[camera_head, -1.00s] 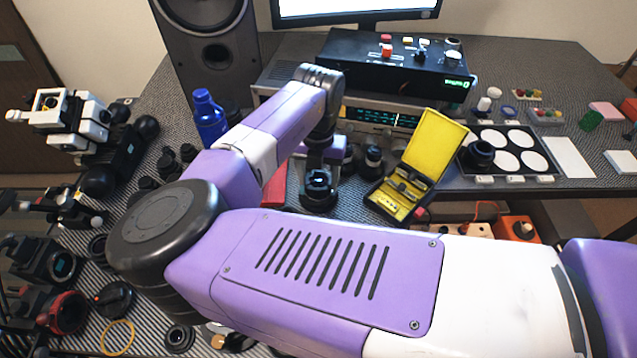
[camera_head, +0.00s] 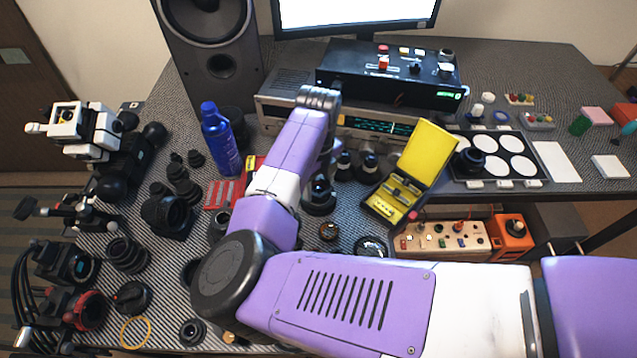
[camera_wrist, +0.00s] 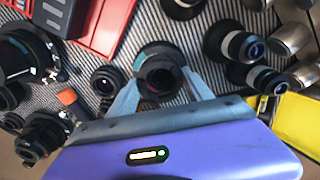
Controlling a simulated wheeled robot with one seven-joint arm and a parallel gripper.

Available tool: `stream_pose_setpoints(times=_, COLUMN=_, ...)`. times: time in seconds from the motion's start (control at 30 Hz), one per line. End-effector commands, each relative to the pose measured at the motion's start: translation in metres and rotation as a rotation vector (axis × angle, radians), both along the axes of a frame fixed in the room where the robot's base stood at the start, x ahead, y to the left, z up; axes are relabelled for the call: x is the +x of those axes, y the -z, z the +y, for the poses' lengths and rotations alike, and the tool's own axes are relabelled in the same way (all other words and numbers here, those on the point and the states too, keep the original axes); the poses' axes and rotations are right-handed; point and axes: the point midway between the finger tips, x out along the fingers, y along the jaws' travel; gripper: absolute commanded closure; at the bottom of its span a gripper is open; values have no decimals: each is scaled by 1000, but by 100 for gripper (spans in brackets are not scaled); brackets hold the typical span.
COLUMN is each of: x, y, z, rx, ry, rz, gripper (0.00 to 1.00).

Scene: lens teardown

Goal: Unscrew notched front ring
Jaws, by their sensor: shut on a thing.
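In the wrist view, my gripper (camera_wrist: 160,84) has its two grey fingers on opposite sides of a dark round lens part (camera_wrist: 160,74) and is shut on it. The part has a black ring at its front and dark glass inside. Its notches are too small to make out. In the head view, a dark lens part (camera_head: 320,198) stands on the mat, partly hidden by my forearm, and my fingers cannot be made out there.
Several black lens parts (camera_head: 168,215) lie to the left. An open yellow case (camera_head: 405,185) is close on the right. A tray with white discs (camera_head: 500,150) lies farther right.

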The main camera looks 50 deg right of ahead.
Motion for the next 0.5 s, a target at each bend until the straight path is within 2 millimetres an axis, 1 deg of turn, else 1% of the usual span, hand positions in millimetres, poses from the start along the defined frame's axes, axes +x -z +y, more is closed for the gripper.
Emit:
stream_pose_setpoints(times=0.03, x=-1, y=-4, z=0, rx=-2, ry=-64, rz=3, gripper=98)
stream_pose_setpoints(times=0.4, x=-1, y=-4, z=0, rx=-1, ry=-525, rz=3, gripper=98)
stream_pose_setpoints(times=0.47, x=-1, y=-4, z=-1, rx=-1, ry=-596, rz=3, gripper=98)
stream_pose_setpoints(times=0.5, x=0, y=-1, z=0, rx=0, ry=-598, rz=0, gripper=98)
